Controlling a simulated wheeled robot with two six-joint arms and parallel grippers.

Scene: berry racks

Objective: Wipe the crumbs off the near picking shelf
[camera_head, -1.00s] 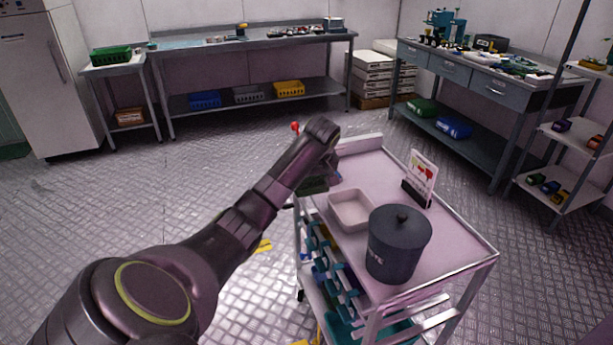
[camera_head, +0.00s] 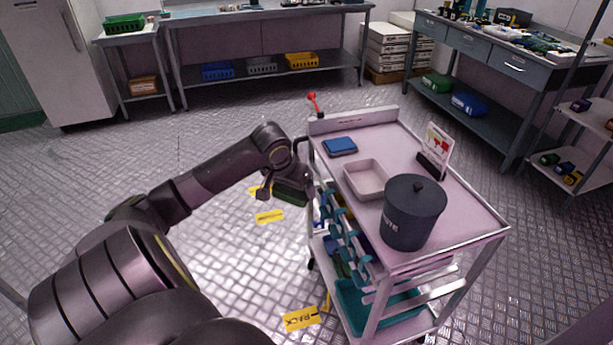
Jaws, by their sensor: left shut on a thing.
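My left gripper (camera_head: 291,190) is low beside the left end of the grey cart (camera_head: 480,222), outside its top. It is shut on a dark green thing (camera_head: 293,193) that looks like a small block; its shape is partly hidden and too dark to make out. A blue pad (camera_head: 340,147) lies flat on the cart top near its far left end, apart from the gripper. I see no crumbs, and I cannot tell which surface is the near picking shelf. My right gripper is not in view.
On the cart stand an empty pale tray (camera_head: 366,179), a dark lidded bin (camera_head: 413,212) and a sign card (camera_head: 436,150). Teal hooks line its left side. Workbenches (camera_head: 236,12) stand behind, and a rack (camera_head: 566,181) at right.

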